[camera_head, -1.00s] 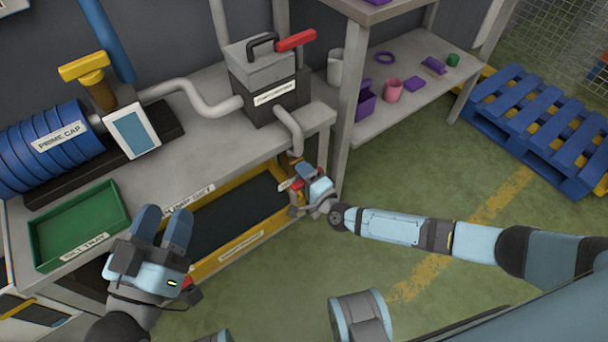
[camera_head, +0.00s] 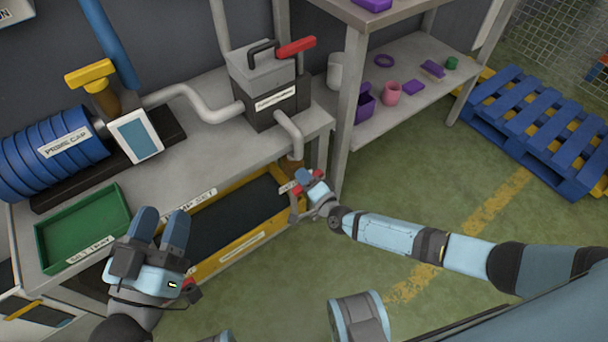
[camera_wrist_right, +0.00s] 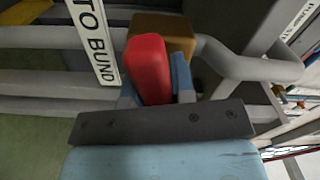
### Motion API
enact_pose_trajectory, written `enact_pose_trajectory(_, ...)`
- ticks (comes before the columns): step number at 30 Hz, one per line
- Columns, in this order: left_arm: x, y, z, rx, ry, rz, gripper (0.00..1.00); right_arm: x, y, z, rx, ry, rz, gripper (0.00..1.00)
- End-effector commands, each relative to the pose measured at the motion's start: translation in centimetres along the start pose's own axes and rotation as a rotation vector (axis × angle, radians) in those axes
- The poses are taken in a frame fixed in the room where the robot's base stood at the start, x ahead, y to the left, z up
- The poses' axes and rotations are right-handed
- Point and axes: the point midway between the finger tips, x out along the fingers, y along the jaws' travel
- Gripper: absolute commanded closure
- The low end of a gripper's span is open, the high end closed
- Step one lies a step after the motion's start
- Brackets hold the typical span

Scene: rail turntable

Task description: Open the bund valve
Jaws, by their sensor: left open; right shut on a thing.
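The bund valve has a brown body (camera_head: 294,164) under the pipe at the right end of the bench; the body also shows in the right wrist view (camera_wrist_right: 165,32). Its red lever (camera_wrist_right: 148,68) stands between the fingers of my right gripper (camera_wrist_right: 155,85), which is shut on it. In the head view the right gripper (camera_head: 304,182) partly hides the lever beside the valve. A white "TO BUND" label (camera_wrist_right: 93,40) is left of the lever in the wrist view. My left gripper (camera_head: 160,228) is open and empty by the front of the bench, near the green tray.
A grey box with a red handle (camera_head: 265,92) stands on the bench above the valve. The green tray (camera_head: 82,228) and blue drum (camera_head: 50,150) are at left. A shelf leg (camera_head: 347,120) rises just right of the valve. A yellow-edged bund tray (camera_head: 225,251) lies below.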

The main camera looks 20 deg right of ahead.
Motion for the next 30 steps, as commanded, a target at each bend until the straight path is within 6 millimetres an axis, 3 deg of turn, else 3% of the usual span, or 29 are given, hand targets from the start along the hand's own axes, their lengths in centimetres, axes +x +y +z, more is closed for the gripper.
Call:
enact_pose_trajectory(21, -2.2, -3.1, 5.6, 0.045, -0.332, -0.12, 0.51, -0.1, -0.1, 0.0, -0.68, -0.001, 0.003, 1.0)
enact_pose_trajectory(30, -3.0, -4.0, 6.5, 0.063, -0.408, -0.146, 0.51, -0.1, 0.0, 0.0, -0.929, -0.002, 0.002, 1.0)
